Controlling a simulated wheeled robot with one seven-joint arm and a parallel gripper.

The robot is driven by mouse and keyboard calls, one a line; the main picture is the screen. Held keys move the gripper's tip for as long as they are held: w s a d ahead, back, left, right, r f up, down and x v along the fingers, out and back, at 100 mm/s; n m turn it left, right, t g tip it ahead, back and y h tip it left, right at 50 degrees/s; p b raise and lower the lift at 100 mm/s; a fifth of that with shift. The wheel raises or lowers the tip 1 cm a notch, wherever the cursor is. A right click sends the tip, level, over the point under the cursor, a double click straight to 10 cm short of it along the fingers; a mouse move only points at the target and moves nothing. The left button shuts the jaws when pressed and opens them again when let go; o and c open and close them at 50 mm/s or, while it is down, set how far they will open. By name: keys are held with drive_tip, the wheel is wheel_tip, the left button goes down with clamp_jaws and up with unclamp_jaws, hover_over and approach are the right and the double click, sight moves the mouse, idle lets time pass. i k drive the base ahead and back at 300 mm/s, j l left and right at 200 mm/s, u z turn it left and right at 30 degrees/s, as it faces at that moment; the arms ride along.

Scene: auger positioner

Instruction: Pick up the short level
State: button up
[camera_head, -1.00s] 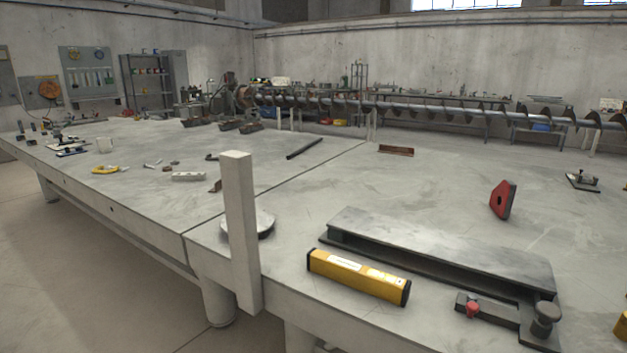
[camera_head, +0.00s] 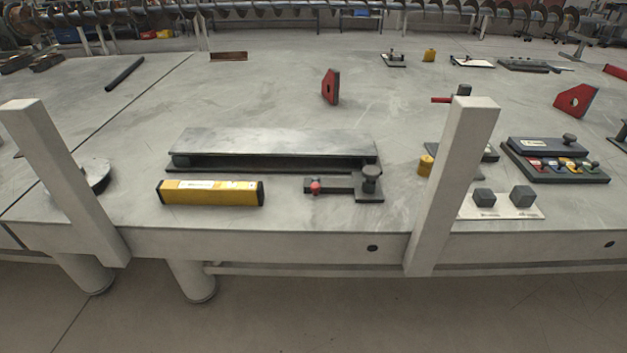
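A short yellow level (camera_head: 211,193) with black ends and a pale label lies flat near the front edge of the grey table (camera_head: 270,222). It lies left to right, just in front of a long grey metal beam (camera_head: 275,143). Its front face and top show, and nothing covers it. My gripper is not in view.
Two pale upright posts (camera_head: 62,178) (camera_head: 452,185) stand at the table's front edge, left and right of the level. A dark clamp-like tool with a red knob (camera_head: 315,187) lies to its right. A round disc (camera_head: 85,178) is partly behind the left post.

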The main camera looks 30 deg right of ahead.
sight(171, 192)
drive_tip(key=i+j+z, duration=0.3)
drive_tip(key=j+z, duration=0.3)
drive_tip(key=i+j+z, duration=0.15)
drive_tip(key=z, duration=0.15)
drive_tip(key=j, duration=0.1)
